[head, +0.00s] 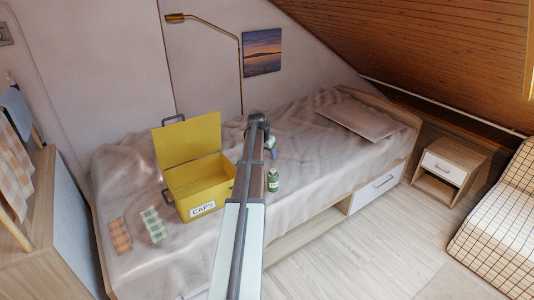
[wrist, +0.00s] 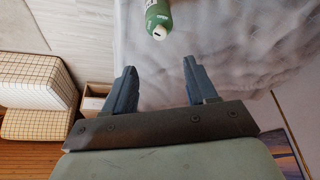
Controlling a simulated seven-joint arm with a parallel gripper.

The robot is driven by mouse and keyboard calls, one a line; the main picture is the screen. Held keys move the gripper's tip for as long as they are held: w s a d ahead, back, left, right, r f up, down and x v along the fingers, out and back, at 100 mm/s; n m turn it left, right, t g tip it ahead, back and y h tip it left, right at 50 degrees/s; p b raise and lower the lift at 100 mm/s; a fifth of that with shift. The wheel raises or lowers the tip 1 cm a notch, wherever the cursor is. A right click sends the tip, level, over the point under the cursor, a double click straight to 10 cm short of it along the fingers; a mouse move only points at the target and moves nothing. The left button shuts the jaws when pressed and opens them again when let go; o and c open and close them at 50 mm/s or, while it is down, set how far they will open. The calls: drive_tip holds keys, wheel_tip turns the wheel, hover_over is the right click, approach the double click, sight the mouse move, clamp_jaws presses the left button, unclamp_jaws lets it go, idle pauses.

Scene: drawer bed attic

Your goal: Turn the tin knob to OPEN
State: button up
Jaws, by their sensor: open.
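A yellow tin (head: 185,190) with a "CAPS" label (head: 203,208) on its front stands on the bed, left of my arm. Its lid (head: 188,146) is raised at the back. I cannot make out a knob on it; my arm covers the area by its right side. My gripper (wrist: 159,66) is open, with nothing between its fingers in the wrist view. In the head view, it is over the bed beyond the tin, partly hidden by my arm. The tin does not show in the wrist view.

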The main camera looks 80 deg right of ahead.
sight(273, 170)
drive_tip(key=x, duration=1.3)
drive_tip(key=shift+f, duration=0.45)
clamp_jaws()
drive_tip(key=c, duration=0.7)
unclamp_jaws()
drive_tip(key=shift+c, duration=1)
